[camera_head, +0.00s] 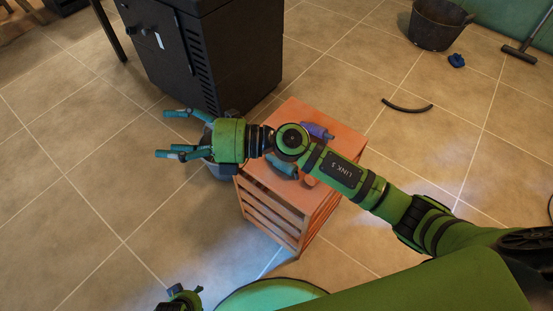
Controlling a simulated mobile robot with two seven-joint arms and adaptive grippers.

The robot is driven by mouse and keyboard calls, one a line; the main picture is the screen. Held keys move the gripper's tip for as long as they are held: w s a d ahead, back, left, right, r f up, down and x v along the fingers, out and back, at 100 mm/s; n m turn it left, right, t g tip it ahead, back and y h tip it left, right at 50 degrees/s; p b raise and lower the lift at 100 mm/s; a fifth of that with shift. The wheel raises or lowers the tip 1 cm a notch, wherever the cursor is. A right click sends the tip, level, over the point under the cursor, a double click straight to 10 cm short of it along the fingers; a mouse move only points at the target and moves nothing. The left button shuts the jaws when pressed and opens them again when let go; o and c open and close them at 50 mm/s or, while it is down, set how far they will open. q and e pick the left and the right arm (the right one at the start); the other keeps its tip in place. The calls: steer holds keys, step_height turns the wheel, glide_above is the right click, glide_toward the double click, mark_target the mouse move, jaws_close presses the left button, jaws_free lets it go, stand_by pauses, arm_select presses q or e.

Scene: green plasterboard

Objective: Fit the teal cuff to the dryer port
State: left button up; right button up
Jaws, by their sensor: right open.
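A teal piece (283,165), which may be the cuff, lies on the orange slatted crate stand (291,113), partly hidden under my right arm. My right gripper (165,133) is open, its fingers spread and pointing left, with nothing between them. It is left of the stand and of the teal piece, in front of the black cabinet. The black cabinet (235,62) at the top may be the dryer; I cannot make out a port on it. A green and black part of my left gripper (183,298) shows at the bottom edge; its fingers cannot be made out.
A purple item (318,131) lies on the stand's top. A grey container (219,171) is partly hidden beneath my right gripper. A black bucket (438,25), a blue item (456,61) and a curved black hose piece (406,106) are at upper right. Tiled floor at left is clear.

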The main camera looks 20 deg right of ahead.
step_height(320, 180, down, 5)
steer(key=s+n+g+h, duration=0.1)
steer(key=n+g+h, duration=0.2)
steer(key=n, duration=0.1)
steer(key=n+g+h, duration=0.2)
steer(key=n+h, duration=0.1)
steer(key=h, duration=1.1)
glide_above(284, 164)
steer(key=f, duration=1.1)
steer(key=shift+w+d+f, duration=0.2)
steer(key=shift+w+d, duration=0.05)
steer(key=shift+d+f+h, duration=0.25)
steer(key=shift+h, duration=0.05)
steer(key=f, duration=0.4)
steer(key=a+f+b, duration=0.1)
steer(key=f, duration=0.1)
steer(key=shift+s+f, duration=0.2)
steer(key=c, duration=1.5)
